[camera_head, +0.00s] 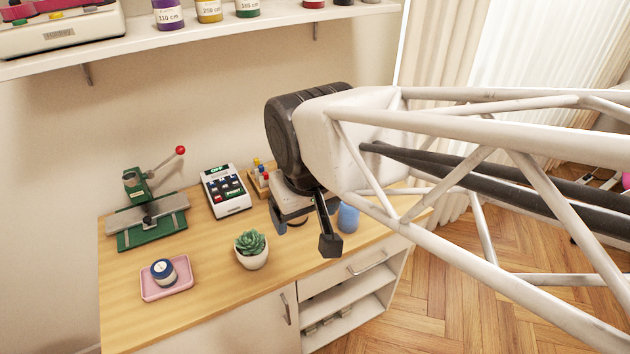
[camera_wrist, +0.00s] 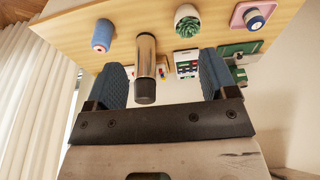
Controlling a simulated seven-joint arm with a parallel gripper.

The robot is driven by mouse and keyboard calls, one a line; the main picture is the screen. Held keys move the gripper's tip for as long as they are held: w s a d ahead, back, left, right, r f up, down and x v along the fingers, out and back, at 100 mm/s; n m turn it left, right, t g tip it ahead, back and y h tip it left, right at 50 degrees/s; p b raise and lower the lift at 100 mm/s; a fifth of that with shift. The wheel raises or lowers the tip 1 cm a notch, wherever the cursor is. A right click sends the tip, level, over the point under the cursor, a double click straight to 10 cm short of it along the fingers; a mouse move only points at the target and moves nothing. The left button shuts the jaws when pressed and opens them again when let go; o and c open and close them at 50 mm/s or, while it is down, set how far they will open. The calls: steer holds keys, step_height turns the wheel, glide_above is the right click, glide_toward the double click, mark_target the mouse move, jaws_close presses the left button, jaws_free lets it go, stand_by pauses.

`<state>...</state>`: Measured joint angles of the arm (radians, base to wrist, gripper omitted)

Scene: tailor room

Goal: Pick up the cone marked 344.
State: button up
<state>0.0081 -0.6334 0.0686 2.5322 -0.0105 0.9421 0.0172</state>
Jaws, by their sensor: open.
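A light-blue cone (camera_head: 348,217) stands on the table to the right of my gripper in the head view; the gripper partly covers it. It also shows at the upper left of the wrist view (camera_wrist: 103,35). A dark-blue spool with a white top (camera_head: 163,271) lies on a pink tray (camera_head: 182,291) at the table's left; it shows at the upper right in the wrist view (camera_wrist: 254,19). I cannot read the number 344 on either. My gripper (camera_head: 303,232) is open over the table's right part. Nothing is clearly held between its fingers.
A potted succulent (camera_head: 251,248) stands left of my gripper. Behind are a calculator-like device (camera_head: 226,191), a green press (camera_head: 145,210) and a small wooden holder (camera_head: 262,177). A metallic cylinder (camera_wrist: 146,60) appears between the fingers in the wrist view.

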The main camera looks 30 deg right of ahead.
steer(key=shift+o, duration=0.4)
steer(key=shift+o, duration=0.7)
steer(key=m+t+h, duration=0.2)
steer(key=t+h, duration=0.1)
steer(key=t, duration=0.2)
glide_toward(355, 206)
steer(key=w+a+r, duration=0.3)
steer(key=a+r, duration=0.1)
steer(key=a, duration=0.2)
steer(key=shift+w+d+f+t+y, duration=0.25)
steer(key=shift+d+f+t, duration=0.7)
steer(key=shift+d+f, duration=0.65)
steer(key=shift+w+d+f+t+y, duration=0.2)
steer(key=shift+d+f+t, duration=0.85)
steer(key=shift+f, duration=0.9)
steer(key=shift+w+d+f+t+y, duration=0.2)
steer(key=shift+d+f+t, duration=0.6)
steer(key=shift+d+f, duration=0.9)
steer(key=shift+a+f, duration=0.1)
steer(key=shift+a, duration=0.05)
steer(key=shift+w, duration=0.15)
